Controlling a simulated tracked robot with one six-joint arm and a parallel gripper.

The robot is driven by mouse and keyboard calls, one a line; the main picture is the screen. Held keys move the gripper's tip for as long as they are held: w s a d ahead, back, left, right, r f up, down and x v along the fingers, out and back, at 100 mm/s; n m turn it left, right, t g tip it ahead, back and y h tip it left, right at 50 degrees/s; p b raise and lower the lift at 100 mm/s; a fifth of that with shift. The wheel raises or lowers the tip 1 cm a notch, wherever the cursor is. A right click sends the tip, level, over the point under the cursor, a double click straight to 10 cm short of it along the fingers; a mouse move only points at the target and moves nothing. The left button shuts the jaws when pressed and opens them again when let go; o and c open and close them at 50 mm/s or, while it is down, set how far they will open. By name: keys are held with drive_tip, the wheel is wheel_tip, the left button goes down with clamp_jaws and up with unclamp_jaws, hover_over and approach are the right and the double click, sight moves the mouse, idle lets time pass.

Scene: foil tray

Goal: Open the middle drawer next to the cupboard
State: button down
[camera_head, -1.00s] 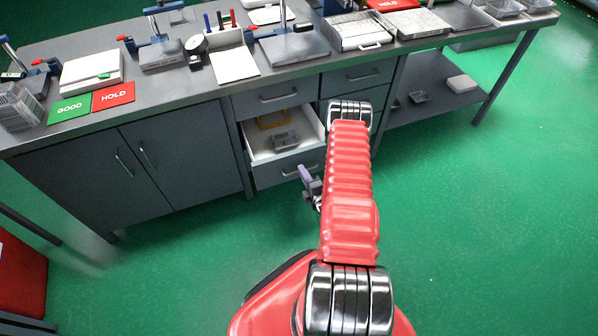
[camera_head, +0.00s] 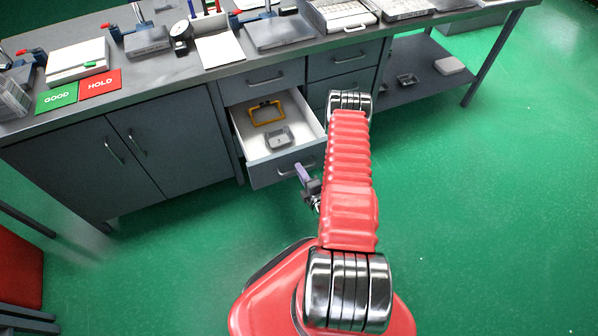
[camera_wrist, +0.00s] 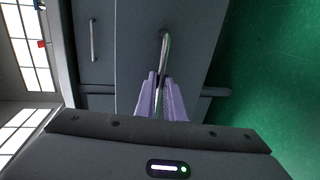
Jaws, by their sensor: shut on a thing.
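The middle drawer (camera_head: 247,140) beside the cupboard is pulled well out, its white inside showing. Its dark front (camera_head: 265,174) carries a metal handle, partly hidden by my gripper in the head view. My gripper (camera_head: 303,174), with purple fingers, is at that front. In the wrist view the fingers (camera_wrist: 161,95) are shut on the bar handle (camera_wrist: 166,48). The two-door cupboard (camera_head: 105,165) stands to the left, with both doors shut.
The drawer holds a yellow frame (camera_head: 266,103) and a small grey tray (camera_head: 278,140). The top drawer (camera_head: 262,80) above is shut. The bench top (camera_head: 130,72) carries several items. Green floor (camera_head: 480,220) is clear at right.

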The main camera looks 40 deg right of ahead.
drive_tip(key=c, duration=1.9)
unclamp_jaws()
drive_tip(key=shift+o, duration=0.2)
drive_tip(key=v, duration=1.3)
drive_tip(key=shift+s+a, duration=0.2)
drive_tip(key=shift+s, duration=0.15)
